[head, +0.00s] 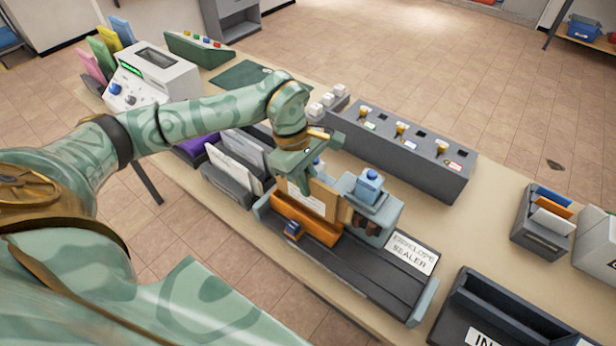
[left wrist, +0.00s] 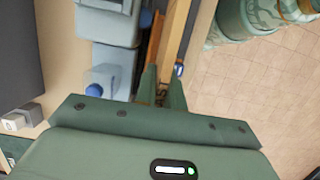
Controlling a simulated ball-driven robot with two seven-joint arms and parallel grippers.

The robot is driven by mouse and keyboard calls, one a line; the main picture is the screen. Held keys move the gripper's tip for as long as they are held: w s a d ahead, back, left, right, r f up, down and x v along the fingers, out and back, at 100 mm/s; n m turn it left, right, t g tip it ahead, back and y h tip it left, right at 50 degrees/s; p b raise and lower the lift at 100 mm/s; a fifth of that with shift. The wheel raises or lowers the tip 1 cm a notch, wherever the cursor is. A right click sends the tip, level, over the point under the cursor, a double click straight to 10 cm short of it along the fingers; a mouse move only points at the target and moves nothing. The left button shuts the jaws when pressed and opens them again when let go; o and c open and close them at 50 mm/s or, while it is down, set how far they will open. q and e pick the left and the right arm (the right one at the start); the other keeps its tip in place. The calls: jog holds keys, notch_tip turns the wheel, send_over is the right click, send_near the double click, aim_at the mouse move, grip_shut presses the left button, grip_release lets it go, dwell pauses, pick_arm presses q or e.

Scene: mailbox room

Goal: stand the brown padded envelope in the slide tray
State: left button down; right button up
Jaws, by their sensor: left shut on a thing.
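The brown padded envelope (head: 318,199) with a white label is upright at the envelope sealer. My left gripper (head: 303,178) is shut on its upper edge from above. The orange slide tray (head: 306,222) sits on the sealer's dark track; its front wall hides the envelope's lower part. I cannot tell whether the envelope's bottom touches the tray floor. In the left wrist view my gripper's fingers (left wrist: 162,78) pinch the envelope (left wrist: 174,35), with a strip of orange tray (left wrist: 155,38) beside it. My right gripper is not in view.
A grey rack with white envelopes (head: 228,180) is to the left. A long grey box with knobs (head: 405,145) lies behind. The sealer's track (head: 375,275) is clear toward the right.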

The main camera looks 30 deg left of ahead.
aim_at(310, 208)
pick_arm(q)
jog(key=shift+f, duration=0.3)
jog(key=shift+f, duration=0.15)
dwell(0.5)
jog(key=shift+f+b, duration=0.85)
jog(key=shift+f, duration=0.45)
jog(key=shift+f+b, duration=0.8)
jog(key=shift+f, duration=0.4)
jog(key=c, duration=1.4)
grip_release()
